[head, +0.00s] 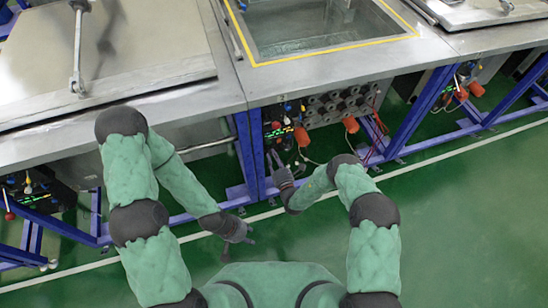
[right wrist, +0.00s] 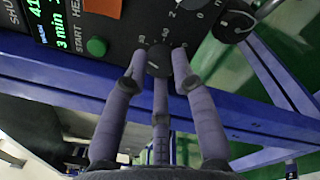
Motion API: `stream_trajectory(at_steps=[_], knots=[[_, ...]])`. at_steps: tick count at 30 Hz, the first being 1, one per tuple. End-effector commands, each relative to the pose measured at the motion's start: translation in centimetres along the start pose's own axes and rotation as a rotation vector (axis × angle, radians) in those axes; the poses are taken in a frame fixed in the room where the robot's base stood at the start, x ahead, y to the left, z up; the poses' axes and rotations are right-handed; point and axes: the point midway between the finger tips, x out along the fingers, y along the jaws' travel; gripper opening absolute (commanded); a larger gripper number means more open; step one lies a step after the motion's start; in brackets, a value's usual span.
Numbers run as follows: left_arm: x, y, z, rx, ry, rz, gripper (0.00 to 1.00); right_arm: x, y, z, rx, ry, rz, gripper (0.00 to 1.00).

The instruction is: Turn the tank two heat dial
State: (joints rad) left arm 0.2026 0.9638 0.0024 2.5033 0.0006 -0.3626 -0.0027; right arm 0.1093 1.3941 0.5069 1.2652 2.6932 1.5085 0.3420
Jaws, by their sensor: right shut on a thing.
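A black dial (right wrist: 158,60) with a white pointer line sits on the dark control panel in the right wrist view. My right gripper (right wrist: 160,68) is shut on it, with fingers on both sides and one below. In the head view my right gripper (head: 274,163) is at the control panel (head: 277,127) under the middle tank (head: 322,25); the dial is too small to make out there. My left gripper (head: 240,235) hangs low over the floor, away from the panels and with nothing visible in it; its finger opening is unclear.
A second black knob (right wrist: 233,25) is to the right of the held dial. A green button (right wrist: 96,46) and a lit display (right wrist: 47,22) are to the left. A blue frame beam (right wrist: 60,80) runs just below the panel. The green floor (head: 470,200) at right is clear.

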Motion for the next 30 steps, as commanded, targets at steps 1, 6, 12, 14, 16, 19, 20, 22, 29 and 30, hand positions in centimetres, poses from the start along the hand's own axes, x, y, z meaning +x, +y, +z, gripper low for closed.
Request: stream_trajectory(at_steps=[1,6,12,14,16,19,20,22,29,30], knots=[[-0.02,0.01,0.0,0.0,0.0,0.0,0.4,0.14,-0.01,0.21,0.021,-0.006,0.001,0.0],[-0.03,0.01,0.0,0.0,0.0,0.0,0.4,0.11,-0.01,0.18,0.084,-0.008,0.0,0.0],[-0.04,0.01,0.0,0.0,0.0,0.0,0.4,0.11,-0.03,0.16,0.118,-0.01,0.0,0.0],[-0.04,0.01,0.0,0.0,0.0,0.0,0.4,0.11,-0.04,0.17,0.122,-0.01,0.0,0.0],[-0.04,0.01,0.0,0.0,0.0,0.0,0.4,0.11,-0.04,0.17,0.125,-0.01,-0.001,0.0],[-0.04,0.01,0.0,0.0,0.0,0.0,0.4,0.12,-0.05,0.18,0.125,-0.011,-0.001,0.0],[-0.04,0.01,0.0,0.0,0.0,0.0,0.4,0.12,-0.05,0.18,0.125,-0.011,-0.001,0.0],[-0.04,0.01,0.0,0.0,0.0,0.0,0.4,0.12,-0.06,0.19,0.124,-0.011,-0.001,0.0],[-0.04,0.01,0.0,0.0,0.0,0.0,0.4,0.11,-0.06,0.16,0.124,-0.01,-0.001,0.5],[-0.04,0.01,0.0,0.0,0.0,0.0,0.4,0.09,-0.05,0.14,0.124,-0.009,-0.001,0.5]])
